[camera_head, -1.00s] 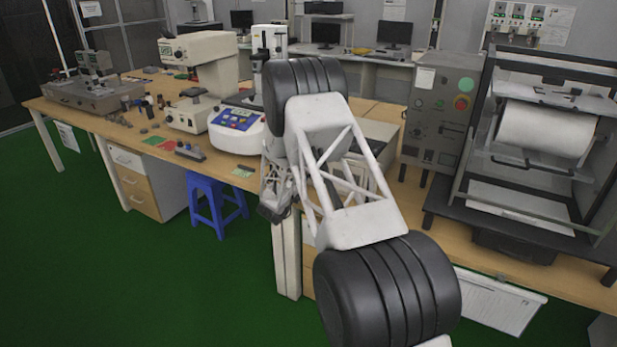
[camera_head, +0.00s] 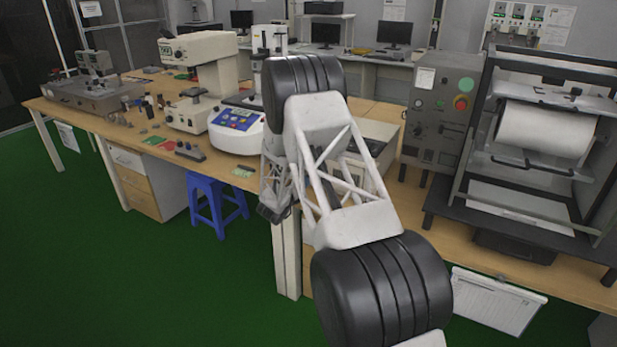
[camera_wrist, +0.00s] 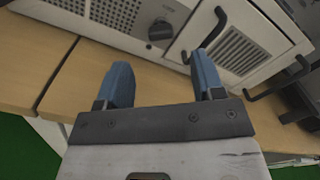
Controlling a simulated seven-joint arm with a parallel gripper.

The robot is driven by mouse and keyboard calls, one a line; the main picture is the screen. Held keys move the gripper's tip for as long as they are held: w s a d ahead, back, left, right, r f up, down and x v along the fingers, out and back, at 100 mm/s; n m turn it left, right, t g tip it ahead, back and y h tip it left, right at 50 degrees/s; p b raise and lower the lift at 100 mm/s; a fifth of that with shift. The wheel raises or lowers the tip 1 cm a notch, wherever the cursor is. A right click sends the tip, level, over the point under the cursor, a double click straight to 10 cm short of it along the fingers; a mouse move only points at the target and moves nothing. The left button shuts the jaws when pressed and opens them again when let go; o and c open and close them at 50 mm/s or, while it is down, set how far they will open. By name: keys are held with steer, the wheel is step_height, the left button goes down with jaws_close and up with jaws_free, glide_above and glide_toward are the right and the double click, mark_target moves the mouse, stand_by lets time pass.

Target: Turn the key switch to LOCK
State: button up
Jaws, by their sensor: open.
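In the wrist view, my gripper (camera_wrist: 163,74) is open, with two blue fingers apart and nothing between them. Beyond the fingertips is a pale instrument panel with a round dark knob (camera_wrist: 160,29). I cannot tell whether this is the key switch, and no LOCK label is readable. The fingers show apart from the knob, in front of the panel and above the bench. In the head view, my arm hides the gripper's fingers and much of the instrument behind it. A grey control box (camera_head: 441,105) there has small knobs and buttons, too small to identify.
The wooden bench (camera_head: 88,118) runs across the room. A white louvred panel with black handles (camera_wrist: 240,50) is right of the knob. A roller machine (camera_head: 545,130) stands at right. A blue stool (camera_head: 215,200) stands on the green floor, with free floor at left.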

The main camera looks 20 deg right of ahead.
steer(key=shift+x, duration=3.85)
steer(key=c, duration=0.9)
steer(key=shift+c, duration=0.2)
steer(key=shift+f+n, duration=0.1)
steer(key=shift+n, duration=0.4)
steer(key=n, duration=0.9)
steer(key=shift+f, duration=0.1)
steer(key=shift+n, duration=0.3)
